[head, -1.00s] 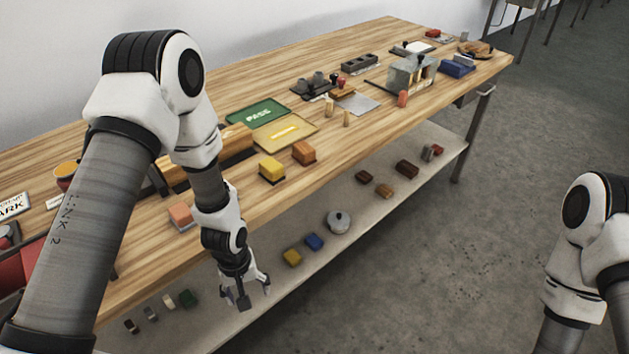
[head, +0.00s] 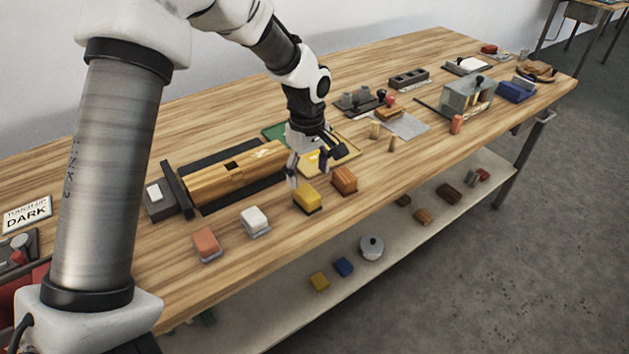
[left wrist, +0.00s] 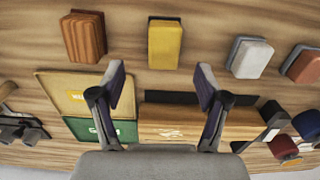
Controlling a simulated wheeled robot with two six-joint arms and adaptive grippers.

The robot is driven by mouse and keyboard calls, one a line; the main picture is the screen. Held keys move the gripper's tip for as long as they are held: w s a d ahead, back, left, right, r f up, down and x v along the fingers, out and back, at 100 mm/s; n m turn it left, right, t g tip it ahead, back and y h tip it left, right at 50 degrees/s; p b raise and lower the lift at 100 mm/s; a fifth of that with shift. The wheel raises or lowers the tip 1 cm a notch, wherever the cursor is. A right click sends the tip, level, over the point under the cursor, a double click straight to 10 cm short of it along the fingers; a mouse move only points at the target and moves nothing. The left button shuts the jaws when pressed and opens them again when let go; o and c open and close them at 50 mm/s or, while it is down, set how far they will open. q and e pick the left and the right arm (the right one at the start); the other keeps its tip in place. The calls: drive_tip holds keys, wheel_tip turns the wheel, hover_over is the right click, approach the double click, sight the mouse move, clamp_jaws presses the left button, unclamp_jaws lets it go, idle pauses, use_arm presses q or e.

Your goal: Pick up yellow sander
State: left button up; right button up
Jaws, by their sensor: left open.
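The yellow sander (head: 308,198) is a small yellow block on a dark base, on the wooden table near its front edge. It also shows in the left wrist view (left wrist: 165,45), at the top middle, beyond my open fingertips. My left gripper (head: 315,172) is over the table, just above and behind the yellow sander in the head view. In the left wrist view its two fingers (left wrist: 159,82) are spread apart with nothing between them. I cannot tell whether a finger touches the sander. My right gripper is not in view.
An orange-brown block (head: 344,180) stands close on the right of the sander. A white block (head: 255,221) and a salmon block (head: 206,243) stand to its left. A wooden piece in a dark fixture (head: 235,172) lies behind. A lower shelf (head: 290,305) holds several small items.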

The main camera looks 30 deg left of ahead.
sight(307, 193)
use_arm(q)
drive_tip(key=shift+s+f, duration=0.1)
drive_tip(key=shift+f, duration=0.25)
drive_tip(key=shift+s+d+f, duration=0.4)
drive_tip(key=shift+s+f, duration=0.1)
drive_tip(key=shift+f, duration=0.15)
drive_tip(key=f, duration=0.3)
drive_tip(key=a+f, duration=0.1)
drive_tip(key=f, duration=0.1)
drive_tip(key=shift+w+f+p, duration=0.1)
drive_tip(key=shift+w+p, duration=0.3)
drive_tip(key=shift+s+d+r, duration=0.15)
drive_tip(key=shift+d+r, duration=0.05)
drive_tip(key=shift+c, duration=0.7)
drive_tip(key=c, duration=1.2)
